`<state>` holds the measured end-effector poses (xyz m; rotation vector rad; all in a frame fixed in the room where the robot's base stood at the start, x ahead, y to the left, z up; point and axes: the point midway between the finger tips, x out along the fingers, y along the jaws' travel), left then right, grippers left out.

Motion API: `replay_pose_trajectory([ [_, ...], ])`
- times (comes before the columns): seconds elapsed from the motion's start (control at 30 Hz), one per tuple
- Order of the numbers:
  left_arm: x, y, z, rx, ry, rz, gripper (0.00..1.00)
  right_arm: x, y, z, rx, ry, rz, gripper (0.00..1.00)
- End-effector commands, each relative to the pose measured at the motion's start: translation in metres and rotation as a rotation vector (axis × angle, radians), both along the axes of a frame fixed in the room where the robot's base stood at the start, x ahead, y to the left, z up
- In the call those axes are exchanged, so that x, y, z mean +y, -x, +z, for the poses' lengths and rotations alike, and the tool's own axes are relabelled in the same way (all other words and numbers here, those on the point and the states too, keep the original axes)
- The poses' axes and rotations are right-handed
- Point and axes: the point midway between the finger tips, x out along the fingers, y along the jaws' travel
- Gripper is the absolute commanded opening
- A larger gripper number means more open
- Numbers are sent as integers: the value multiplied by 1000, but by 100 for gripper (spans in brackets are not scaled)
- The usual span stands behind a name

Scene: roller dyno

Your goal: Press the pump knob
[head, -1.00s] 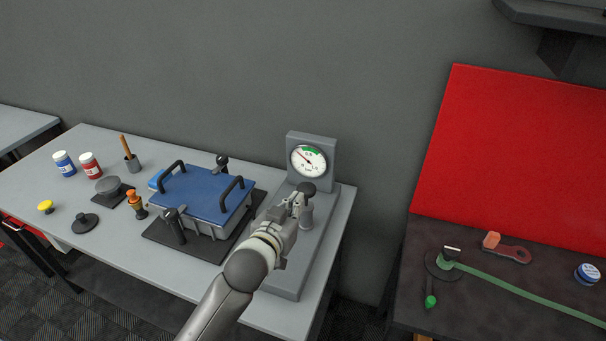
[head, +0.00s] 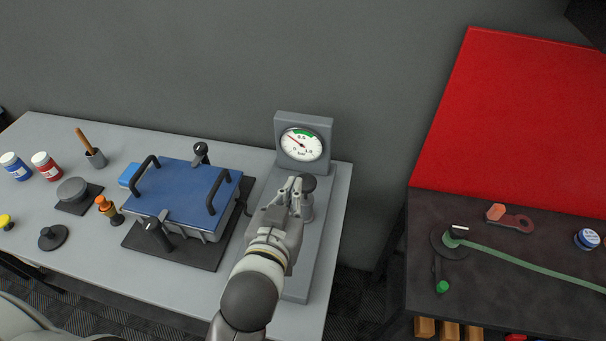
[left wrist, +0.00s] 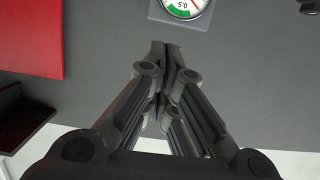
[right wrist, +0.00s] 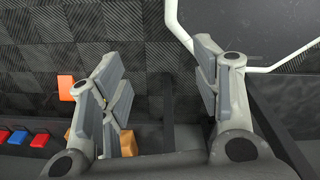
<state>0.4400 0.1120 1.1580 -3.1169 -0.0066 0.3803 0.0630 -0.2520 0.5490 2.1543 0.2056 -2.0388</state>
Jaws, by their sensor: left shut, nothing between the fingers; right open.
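The pump knob (head: 308,183) is a dark round cap on a grey post, standing on a grey base plate (head: 296,285) in front of a pressure gauge (head: 302,145). The gauge also shows upside down in the left wrist view (left wrist: 185,6). My left gripper (head: 297,182) is shut and empty, its fingertips just left of the knob in the head view; whether they touch it I cannot tell. The knob is not visible in the left wrist view. My right gripper (right wrist: 165,85) is open and empty above a dark floor, out of the head view.
A blue-lidded box (head: 180,190) with black handles and clamps stands left of the pump. A dark bench (head: 520,270) with a red panel (head: 530,130) is to the right.

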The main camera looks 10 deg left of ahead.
Motion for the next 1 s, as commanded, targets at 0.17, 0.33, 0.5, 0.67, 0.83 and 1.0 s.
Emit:
replay_pose_trajectory([
  [0.17, 0, -10, -3, -2, -1, -1, 0, 4, -10, -2, -18, -6, -1, 58],
  [0.33, 0, -34, -9, -4, -1, 0, 0, 21, -34, -7, -54, -28, -5, 58],
  [0.5, 0, -62, -17, -4, -1, 0, 0, 27, -36, -16, -59, -36, -2, 58],
  [0.67, 0, -89, -25, -3, -1, 0, 0, 23, -28, -27, -45, -29, -1, 58],
  [0.83, 1, -98, -43, 0, -1, 0, 0, 17, -17, -49, -28, -22, 1, 58],
  [1.0, 1, -97, -57, 0, -1, 0, 0, 14, -17, -65, -28, -18, 1, 58],
])
